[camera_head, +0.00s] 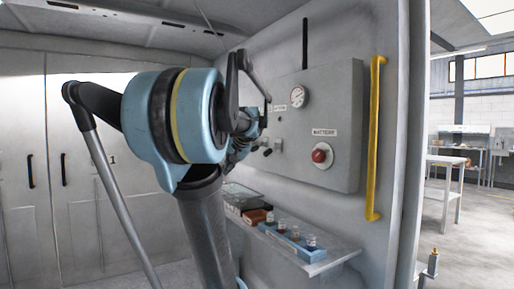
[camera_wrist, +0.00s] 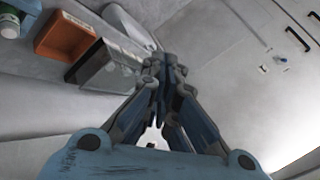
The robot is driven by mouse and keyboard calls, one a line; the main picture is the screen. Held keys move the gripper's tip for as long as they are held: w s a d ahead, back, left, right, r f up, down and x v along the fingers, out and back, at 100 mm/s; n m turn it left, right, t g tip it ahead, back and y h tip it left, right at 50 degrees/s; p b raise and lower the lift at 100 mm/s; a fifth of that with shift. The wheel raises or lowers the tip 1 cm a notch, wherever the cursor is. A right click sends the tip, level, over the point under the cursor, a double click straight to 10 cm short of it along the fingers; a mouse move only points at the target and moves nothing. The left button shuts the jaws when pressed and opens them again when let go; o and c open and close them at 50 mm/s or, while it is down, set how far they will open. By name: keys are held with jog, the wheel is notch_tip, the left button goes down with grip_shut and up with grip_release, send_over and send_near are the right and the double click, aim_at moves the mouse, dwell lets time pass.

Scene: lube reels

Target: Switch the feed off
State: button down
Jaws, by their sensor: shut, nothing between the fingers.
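A grey control box (camera_head: 335,100) hangs on the wall in the head view. It carries a round dial (camera_head: 298,96) and a red knob (camera_head: 321,155) above which a label seems to read BATTERY. Small dark controls (camera_head: 278,145) sit at its lower left; which one is the feed switch I cannot tell. My gripper (camera_wrist: 164,62) is shut and empty in the wrist view, its fingertips together. In the head view my arm largely hides it, left of the small controls. I cannot tell whether it touches anything.
Below the box a shelf (camera_head: 335,256) holds a blue tray with several small jars (camera_head: 294,233) and an orange-brown bin (camera_wrist: 64,38). A yellow grab bar (camera_head: 375,140) stands right of the box. Pale cabinet doors (camera_head: 85,215) are at the left.

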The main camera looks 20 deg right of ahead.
jog(key=w+d+r+m+t, duration=0.2)
jog(key=w+d+r, duration=0.2)
jog(key=d+r, duration=0.4)
jog(key=m+t+h, duration=0.2)
jog(key=m+h, duration=0.1)
jog(key=m, duration=0.1)
send_near(257, 147)
jog(key=x, duration=0.7)
jog(key=shift+r, duration=0.25)
jog(key=shift+w, duration=0.1)
jog(key=shift+w+f+n, duration=0.25)
jog(key=shift+f+n, duration=0.15)
jog(key=shift+n, duration=0.1)
jog(key=shift+f, duration=0.2)
jog(key=shift+r, duration=0.15)
